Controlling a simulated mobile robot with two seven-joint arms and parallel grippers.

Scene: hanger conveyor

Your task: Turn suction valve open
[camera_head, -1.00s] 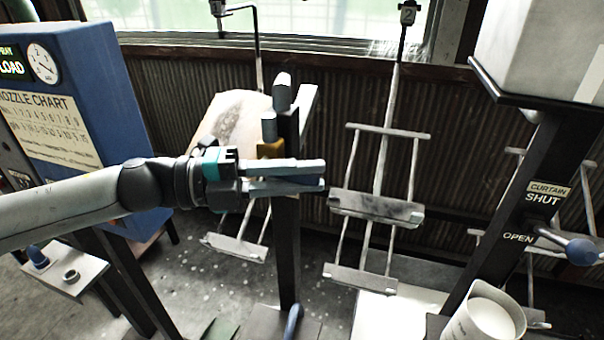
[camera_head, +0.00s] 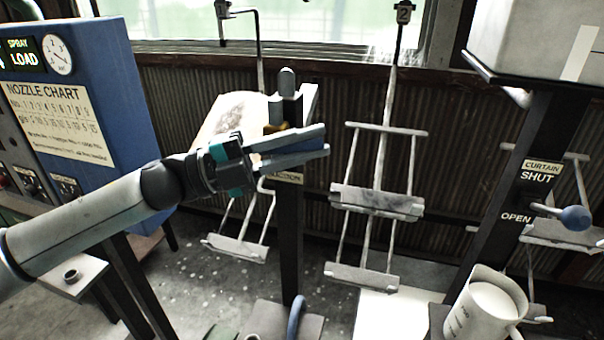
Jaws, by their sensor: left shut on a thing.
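The suction valve stands on a dark post (camera_head: 288,240) in the middle of the view, with a partly covered label (camera_head: 288,178) ending in "TION". My left gripper (camera_head: 322,142) reaches in from the left across the post top. Its fingers are shut on a blue valve handle (camera_head: 306,144), which shows between them and points right, tilted slightly up. A brass-coloured part (camera_head: 277,127) shows just behind the fingers. The gripper hides much of the valve body. My right gripper is not in view.
A blue cabinet (camera_head: 125,100) with a gauge and nozzle chart stands left. A curtain post with a blue-knobbed lever (camera_head: 575,217) and a white jug (camera_head: 487,305) are at right. Metal hanger frames (camera_head: 375,200) hang behind. A small shelf (camera_head: 85,272) is lower left.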

